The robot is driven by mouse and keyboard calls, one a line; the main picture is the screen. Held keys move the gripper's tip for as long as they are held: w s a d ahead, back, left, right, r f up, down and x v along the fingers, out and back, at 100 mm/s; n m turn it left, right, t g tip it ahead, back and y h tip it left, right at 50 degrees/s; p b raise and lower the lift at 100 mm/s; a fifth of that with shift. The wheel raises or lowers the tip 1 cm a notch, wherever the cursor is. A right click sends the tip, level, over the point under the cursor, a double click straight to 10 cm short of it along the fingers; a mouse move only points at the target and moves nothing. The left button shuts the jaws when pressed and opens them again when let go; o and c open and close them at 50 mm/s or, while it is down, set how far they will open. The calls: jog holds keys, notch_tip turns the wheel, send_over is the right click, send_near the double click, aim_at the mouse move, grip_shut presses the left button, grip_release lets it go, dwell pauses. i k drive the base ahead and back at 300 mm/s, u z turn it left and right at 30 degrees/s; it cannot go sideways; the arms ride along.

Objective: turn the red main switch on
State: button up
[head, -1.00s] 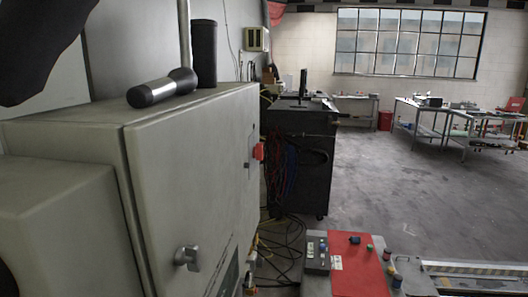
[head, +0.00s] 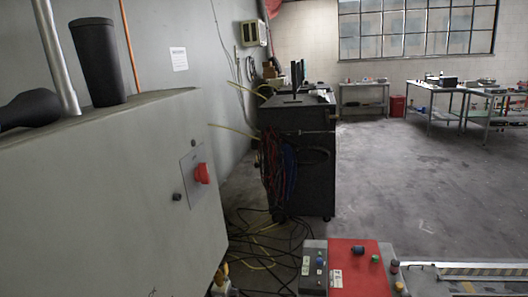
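The red main switch (head: 202,173) is a red knob on a small grey plate (head: 188,160) on the front of the grey cabinet (head: 110,190). I see it at an angle from the left, and its exact setting is hard to tell. A small dark round fitting sits on the plate's lower left edge. My gripper is not in view.
A black tumbler (head: 97,62) and a dark object (head: 30,110) stand on the cabinet top near a metal pipe (head: 55,60). A red and grey control panel (head: 345,268) is low in front. A black cart (head: 300,150) stands beyond, with cables on the floor.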

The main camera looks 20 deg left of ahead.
aim_at(201, 173)
jog(key=u, duration=0.2)
jog(key=i, duration=0.95)
jog(key=u, duration=0.75)
